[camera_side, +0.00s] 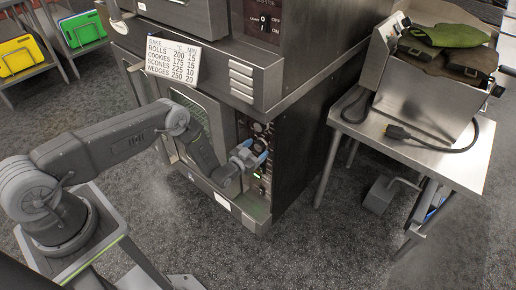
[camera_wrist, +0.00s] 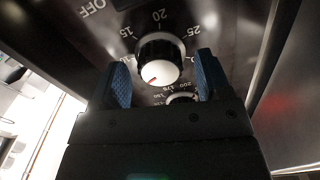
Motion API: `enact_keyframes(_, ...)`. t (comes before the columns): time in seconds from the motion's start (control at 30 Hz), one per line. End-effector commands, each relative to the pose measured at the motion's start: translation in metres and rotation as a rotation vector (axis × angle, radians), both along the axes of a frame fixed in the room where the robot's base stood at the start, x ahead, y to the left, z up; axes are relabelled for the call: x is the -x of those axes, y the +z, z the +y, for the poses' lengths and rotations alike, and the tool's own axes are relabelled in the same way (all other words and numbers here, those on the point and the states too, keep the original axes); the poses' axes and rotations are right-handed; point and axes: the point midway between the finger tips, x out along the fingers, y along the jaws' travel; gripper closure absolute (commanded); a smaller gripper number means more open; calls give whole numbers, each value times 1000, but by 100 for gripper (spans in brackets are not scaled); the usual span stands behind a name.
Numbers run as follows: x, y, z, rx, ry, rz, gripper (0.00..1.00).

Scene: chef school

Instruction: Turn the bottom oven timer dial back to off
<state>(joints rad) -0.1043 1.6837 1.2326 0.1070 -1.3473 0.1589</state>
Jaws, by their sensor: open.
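In the wrist view a black dial (camera_wrist: 158,62) with a pale front face has a red pointer mark aimed to the lower left of the picture. Around it are printed 15, 20 and 25, and OFF to the upper left. My gripper (camera_wrist: 162,66) is open, with one blue-padded finger on each side of the dial; I cannot tell whether either finger touches it. In the side view my gripper (camera_side: 250,153) is at the lower oven's control panel (camera_side: 265,190), and it hides part of the panel there.
A second dial (camera_wrist: 182,98) with larger numbers is partly hidden behind my gripper in the wrist view. A sign (camera_side: 172,60) with baking times is on the oven's front. A steel table (camera_side: 462,165) with a metal bin (camera_side: 440,95) and a cable stands to the right.

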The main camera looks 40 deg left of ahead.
Motion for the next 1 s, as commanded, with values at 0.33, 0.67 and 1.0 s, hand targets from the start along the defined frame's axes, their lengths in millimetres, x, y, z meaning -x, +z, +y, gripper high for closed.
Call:
enact_keyframes(0.33,-13,0,0,1,0,1,30)
enact_keyframes(0.67,-12,0,0,1,0,1,48)
enact_keyframes(1.0,-12,0,0,6,0,0,67)
